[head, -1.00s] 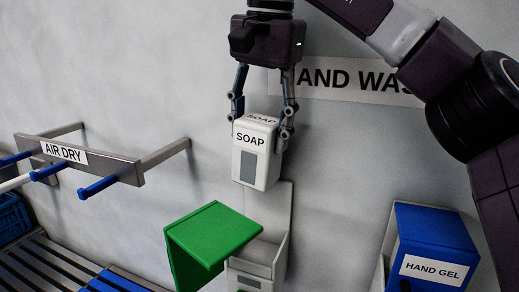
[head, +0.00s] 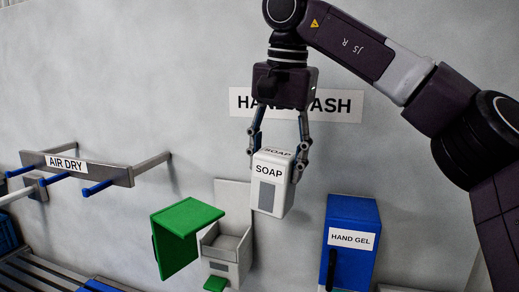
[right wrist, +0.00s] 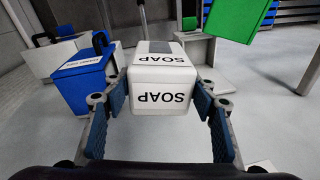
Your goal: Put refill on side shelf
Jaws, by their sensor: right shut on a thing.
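The white soap refill (head: 270,184), marked SOAP, hangs upright in my right gripper (head: 277,165) in the head view. The gripper is shut on its sides near the top. The refill is in the air in front of the wall, above and right of the open white dispenser (head: 228,262). In the right wrist view the refill (right wrist: 163,87) sits between the two fingers of my right gripper (right wrist: 162,103). My left gripper is not in view. I cannot identify a side shelf for certain; a grey edge (head: 400,288) shows at the bottom right of the head view.
The dispenser's green lid (head: 185,230) stands open to its left. The blue HAND GEL dispenser (head: 350,212) is to the right of the refill. The AIR DRY rack (head: 115,176) with blue pegs juts out at the left. Wall between rack and refill is bare.

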